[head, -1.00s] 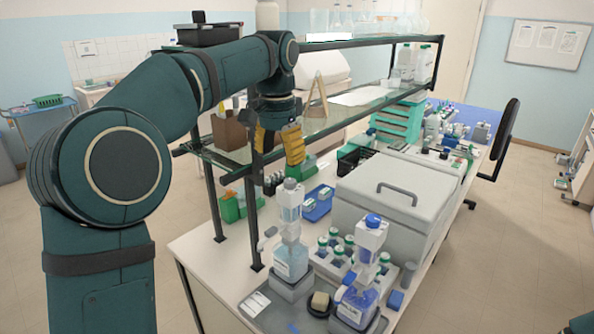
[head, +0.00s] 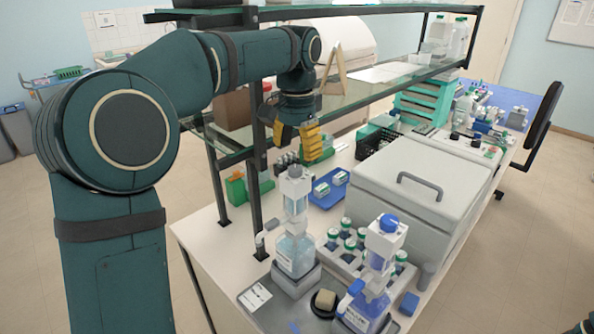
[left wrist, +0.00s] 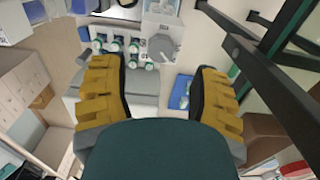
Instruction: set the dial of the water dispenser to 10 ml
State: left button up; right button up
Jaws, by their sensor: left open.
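The water dispenser (head: 296,254), a bottle of clear liquid with a pale pump head, stands upright on a grey base at the bench's near end. Its grey top (head: 294,173) shows, but I cannot read a dial setting. My left gripper (head: 297,143), with yellow fingers, is open and empty above and slightly behind it, apart from it. In the left wrist view, the open left gripper (left wrist: 160,72) has its fingers spread, and a grey round part (left wrist: 160,46) shows ahead between them. My right gripper is not in view.
A blue-liquid dispenser (head: 367,303) stands to the right. A rack of green-capped bottles (head: 327,259) is behind them, near a large grey lidded box (head: 397,207). The glass shelf (head: 345,106) and its dark post (head: 257,200) are close to my left arm.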

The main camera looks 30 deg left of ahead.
aim_at(297, 167)
pick_arm(q)
jog(key=shift+f+b, duration=0.35)
jog(key=shift+f, duration=2)
